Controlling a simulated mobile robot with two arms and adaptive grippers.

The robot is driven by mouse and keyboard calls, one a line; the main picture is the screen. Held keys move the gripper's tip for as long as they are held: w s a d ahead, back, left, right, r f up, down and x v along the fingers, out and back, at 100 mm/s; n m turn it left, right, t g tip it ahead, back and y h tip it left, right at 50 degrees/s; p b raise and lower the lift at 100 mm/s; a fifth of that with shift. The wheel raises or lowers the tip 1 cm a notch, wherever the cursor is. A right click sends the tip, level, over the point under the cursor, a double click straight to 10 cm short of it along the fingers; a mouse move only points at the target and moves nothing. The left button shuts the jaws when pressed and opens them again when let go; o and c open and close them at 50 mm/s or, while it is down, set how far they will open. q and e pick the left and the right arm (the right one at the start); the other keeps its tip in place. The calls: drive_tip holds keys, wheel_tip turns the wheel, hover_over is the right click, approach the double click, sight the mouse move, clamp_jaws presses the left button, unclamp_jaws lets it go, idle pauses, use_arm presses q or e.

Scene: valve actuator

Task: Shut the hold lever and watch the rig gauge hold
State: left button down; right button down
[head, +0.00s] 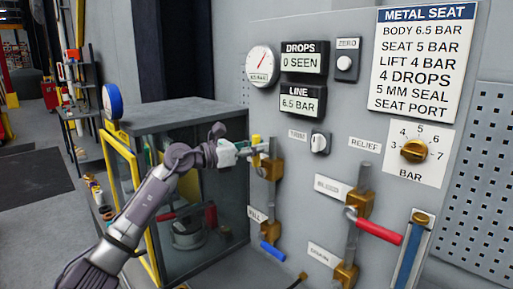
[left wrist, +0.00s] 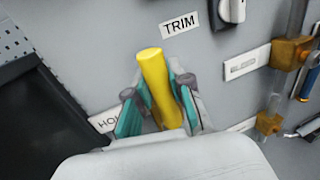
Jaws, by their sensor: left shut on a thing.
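The yellow-handled hold lever (head: 256,139) is on the grey panel, at the brass valve on the upper left pipe. My left gripper (left wrist: 158,103) is shut on its yellow handle (left wrist: 153,68), with a teal-padded finger on each side. The handle stands up between the fingers, tilted a little left. In the head view my left gripper (head: 254,149) covers part of the lever. A label starting "HO" (left wrist: 106,121) is partly hidden behind a finger. The round gauge (head: 262,66) has a red needle pointing up and right. My right gripper is not in view.
The line display (head: 302,102) reads 6.5 BAR and the drops display (head: 304,61) reads 0 SEEN. A blue-handled lever (head: 271,252), a red-handled lever (head: 378,232) and the trim knob (head: 320,143) are nearby. A glass-sided cabinet (head: 180,115) stands left of the panel.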

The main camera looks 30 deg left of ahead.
use_arm(q)
drive_tip(key=s+d+f+m+y+b, duration=0.2)
drive_tip(key=d+f+m+y+b, duration=0.3)
drive_tip(key=m+b, duration=0.8)
drive_tip(key=shift+s+d+f+m+g, duration=0.4)
drive_tip(key=shift+d+f+m, duration=0.6)
drive_tip(key=shift+d+f, duration=0.6)
drive_tip(key=shift+w+a+f, duration=0.1)
drive_tip(key=shift+a+f, duration=0.15)
drive_tip(key=c, duration=1)
unclamp_jaws()
drive_tip(key=shift+r, duration=0.1)
